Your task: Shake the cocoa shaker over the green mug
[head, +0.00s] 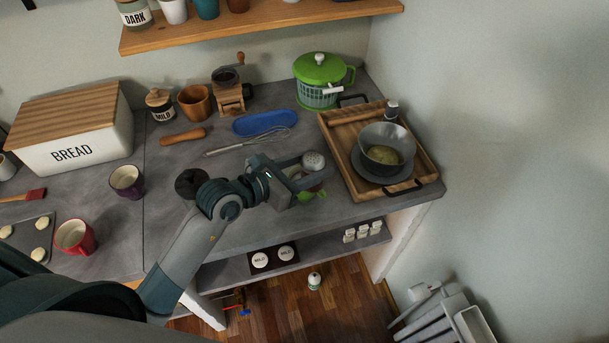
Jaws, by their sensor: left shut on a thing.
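The cocoa shaker (313,160) has a domed, pale metal top and shows in the head view right of the middle. My left gripper (311,175) is shut on it, and the fingers hide most of its body. Its top faces up toward the camera. The green mug (316,194) shows just below the gripper in the picture, near the counter's front edge. The gripper and shaker cover most of the mug, so only part of its green side shows. I cannot tell the height of the shaker above it. My right gripper is not in view.
A wooden tray (425,168) with a grey bowl (398,137) stands close on the right. A whisk (250,141), a blue dish (265,122) and a green-lidded spinner (319,71) lie behind. A purple mug (127,181) and a red mug (75,237) stand left.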

